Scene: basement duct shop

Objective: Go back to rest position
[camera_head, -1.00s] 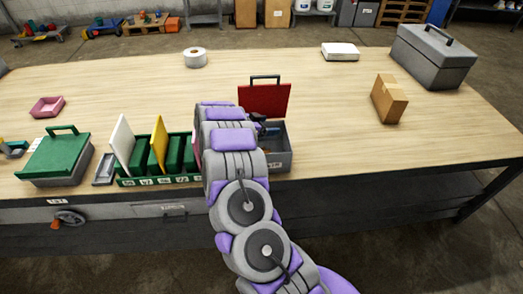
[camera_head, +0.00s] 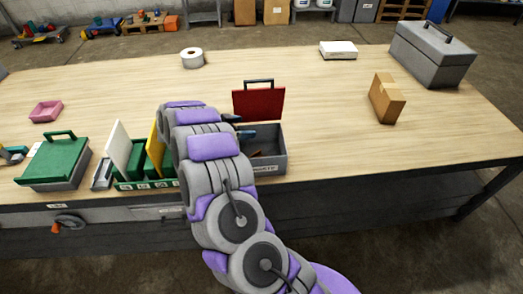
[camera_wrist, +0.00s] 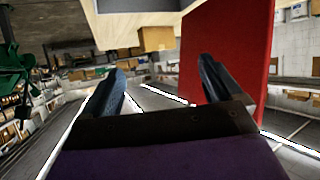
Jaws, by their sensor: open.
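My gripper (camera_wrist: 163,70) is open in the wrist view, with two dark fingers apart and nothing visible between them. The red lid (camera_wrist: 228,60) stands close beside its right finger. In the head view, my arm hides most of the gripper. Dark finger parts show near the left side of the grey box (camera_head: 270,165), whose red lid (camera_head: 258,103) is raised. The box stands at the table's front edge, with a small brown item (camera_head: 256,153) partly visible inside.
Left of my arm are a green divided rack (camera_head: 147,185) and a green-lidded box (camera_head: 55,163). A cardboard box (camera_head: 387,98) and a grey toolbox (camera_head: 433,55) stand at the right. A tape roll (camera_head: 192,58) lies at the back. The table's right front is clear.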

